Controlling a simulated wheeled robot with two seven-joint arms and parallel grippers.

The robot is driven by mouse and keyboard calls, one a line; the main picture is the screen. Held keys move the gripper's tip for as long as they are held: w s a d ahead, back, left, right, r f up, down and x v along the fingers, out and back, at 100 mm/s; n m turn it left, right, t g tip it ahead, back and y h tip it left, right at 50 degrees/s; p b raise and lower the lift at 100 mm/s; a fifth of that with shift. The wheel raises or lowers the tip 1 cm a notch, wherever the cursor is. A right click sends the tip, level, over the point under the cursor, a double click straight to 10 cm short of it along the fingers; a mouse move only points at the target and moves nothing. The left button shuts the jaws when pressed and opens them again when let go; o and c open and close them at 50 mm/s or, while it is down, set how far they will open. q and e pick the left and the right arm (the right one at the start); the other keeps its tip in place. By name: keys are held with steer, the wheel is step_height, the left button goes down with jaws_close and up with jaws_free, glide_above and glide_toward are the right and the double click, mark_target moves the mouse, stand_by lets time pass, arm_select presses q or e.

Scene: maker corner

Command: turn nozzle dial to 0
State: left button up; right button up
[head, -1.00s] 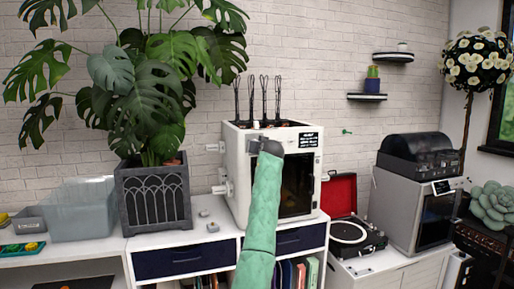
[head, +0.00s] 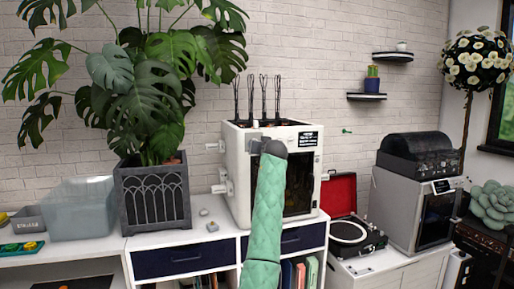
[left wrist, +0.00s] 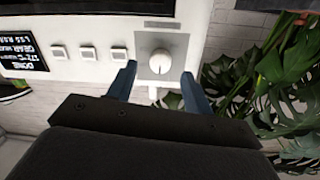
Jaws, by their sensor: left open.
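The nozzle dial (left wrist: 160,63) is a round light knob on a grey square plate on the white machine's front (left wrist: 85,12). In the left wrist view it lies just ahead of my left gripper (left wrist: 159,77), between the two blue-grey fingers, with a visible gap on both sides. The fingers are apart and hold nothing. I cannot read any marks around the dial. In the head view my left arm, in a green sleeve, reaches to the upper left of the machine (head: 235,180), and my dark wrist largely hides the gripper and dial. My right gripper is not in view.
Small square buttons (left wrist: 88,53) and a black text display (left wrist: 22,48) sit beside the dial; the display also shows in the head view (head: 308,139). A potted monstera (head: 155,195) stands close left of the machine. A record player (head: 350,232) is at its right.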

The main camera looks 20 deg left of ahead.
arm_select(q)
steer(key=v, duration=0.4)
steer(key=shift+s, duration=0.15)
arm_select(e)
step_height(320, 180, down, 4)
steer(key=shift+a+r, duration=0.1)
